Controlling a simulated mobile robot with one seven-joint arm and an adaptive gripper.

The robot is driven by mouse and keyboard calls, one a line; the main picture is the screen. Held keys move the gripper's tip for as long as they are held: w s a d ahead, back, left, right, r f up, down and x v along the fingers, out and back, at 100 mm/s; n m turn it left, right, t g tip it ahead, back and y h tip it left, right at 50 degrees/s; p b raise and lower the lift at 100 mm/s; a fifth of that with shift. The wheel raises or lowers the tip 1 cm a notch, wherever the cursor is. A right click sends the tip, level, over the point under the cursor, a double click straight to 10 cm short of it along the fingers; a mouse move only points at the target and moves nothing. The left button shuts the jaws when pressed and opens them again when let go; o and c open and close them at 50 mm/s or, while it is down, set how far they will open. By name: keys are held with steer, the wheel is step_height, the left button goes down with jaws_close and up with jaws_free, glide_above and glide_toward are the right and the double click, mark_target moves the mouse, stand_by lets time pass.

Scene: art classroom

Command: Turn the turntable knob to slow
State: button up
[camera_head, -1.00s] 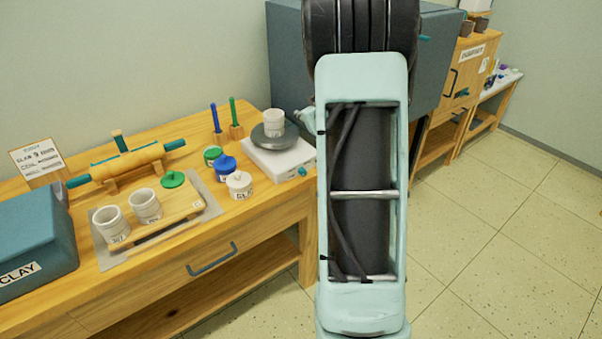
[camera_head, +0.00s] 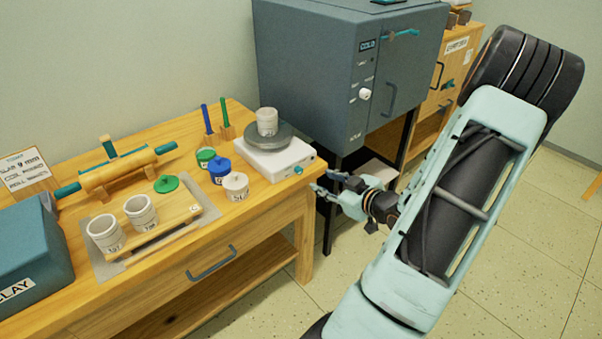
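The turntable (camera_head: 275,160) is a white box at the right end of the wooden table. A dark grey round wheel (camera_head: 281,137) on top carries a pale cup (camera_head: 267,121). Its small teal knob (camera_head: 298,170) is on the front face near the right corner. The knob's setting is too small to read. My gripper (camera_head: 322,189) is just right of and below the knob, apart from it, past the table's end. Its two fingers look spread, with nothing between them. My arm reaches in from the lower right.
Blue, green and white jars (camera_head: 236,186) stand left of the turntable. Two cups (camera_head: 140,212) stand on a board, with a rolling pin (camera_head: 125,168) behind. A grey kiln (camera_head: 351,75) stands behind my gripper. The floor (camera_head: 500,250) at right is clear.

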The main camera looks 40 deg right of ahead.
mark_target(301, 171)
steer(key=b+x, duration=0.1)
steer(key=x, duration=0.9)
steer(key=shift+w+f, duration=0.15)
steer(key=shift+w, duration=0.15)
jaws_close()
